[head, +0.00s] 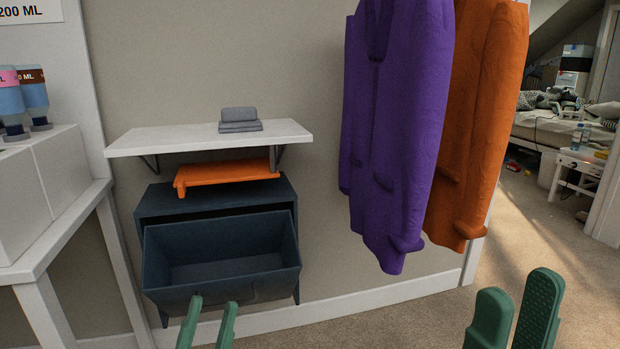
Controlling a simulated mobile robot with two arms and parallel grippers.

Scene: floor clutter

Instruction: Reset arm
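My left gripper (212,302) shows at the bottom of the head view as two green fingers with a gap between them. It is open and empty, in front of the lower front of the dark blue tilt-out bin (222,243). I cannot tell whether its fingertips touch the bin. My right gripper (519,284) is at the bottom right, over the carpet. Its two green fingers are apart with nothing between them. The arms behind both grippers are out of view.
The bin hangs open from a dark cabinet (166,201) with an orange tray-like piece (228,173) on top. A white wall shelf (180,138) holds folded grey cloth (239,122). Purple (395,130) and orange (487,120) garments hang right. A white table (60,240) stands left. Carpet (560,250) is open at right.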

